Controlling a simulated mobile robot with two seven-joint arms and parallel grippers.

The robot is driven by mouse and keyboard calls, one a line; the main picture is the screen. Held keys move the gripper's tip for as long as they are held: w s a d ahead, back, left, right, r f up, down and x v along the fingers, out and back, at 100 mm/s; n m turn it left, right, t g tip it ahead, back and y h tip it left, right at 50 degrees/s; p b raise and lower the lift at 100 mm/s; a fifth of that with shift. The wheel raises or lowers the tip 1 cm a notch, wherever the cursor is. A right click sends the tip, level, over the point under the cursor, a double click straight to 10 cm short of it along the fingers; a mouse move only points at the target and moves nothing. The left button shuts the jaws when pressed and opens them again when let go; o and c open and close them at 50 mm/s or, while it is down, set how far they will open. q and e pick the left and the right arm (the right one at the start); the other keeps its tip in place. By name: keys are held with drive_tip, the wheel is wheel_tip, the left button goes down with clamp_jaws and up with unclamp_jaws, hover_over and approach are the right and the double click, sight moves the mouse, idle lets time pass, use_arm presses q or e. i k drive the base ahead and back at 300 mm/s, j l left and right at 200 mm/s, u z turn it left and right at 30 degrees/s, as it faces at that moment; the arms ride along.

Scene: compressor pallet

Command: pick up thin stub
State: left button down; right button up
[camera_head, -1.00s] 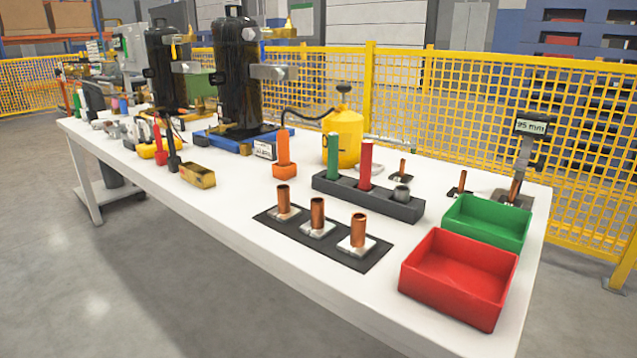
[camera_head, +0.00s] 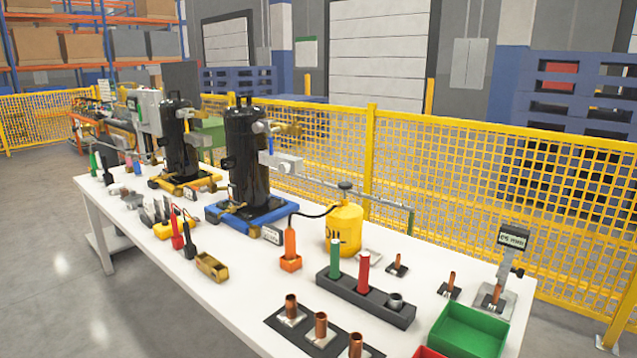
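Thin copper stubs stand upright at the right part of the white table. One thin stub (camera_head: 451,280) stands on a small dark plate. Another thin stub (camera_head: 397,262) stands on a dark plate farther back. A third copper stub (camera_head: 496,294) stands on a plate beneath the gauge with a display (camera_head: 512,240). Thicker copper stubs stand in a row on a dark mat (camera_head: 278,325) at the front; one thick stub (camera_head: 291,306) shows whole, and the nearest (camera_head: 356,346) is cut by the lower edge. Neither of my grippers is in view.
A green bin (camera_head: 468,335) and the corner of a red bin (camera_head: 428,352) stand at the front right. A dark block (camera_head: 383,306) holds a green and a red stick. A yellow tank (camera_head: 343,230) and black compressors (camera_head: 246,160) stand behind. A yellow fence (camera_head: 500,165) runs behind the table.

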sight(494, 304)
drive_tip(key=k+l+z, duration=0.15)
drive_tip(key=z, duration=0.25)
drive_tip(key=k+l+z, duration=0.15)
drive_tip(key=l+z, duration=0.3)
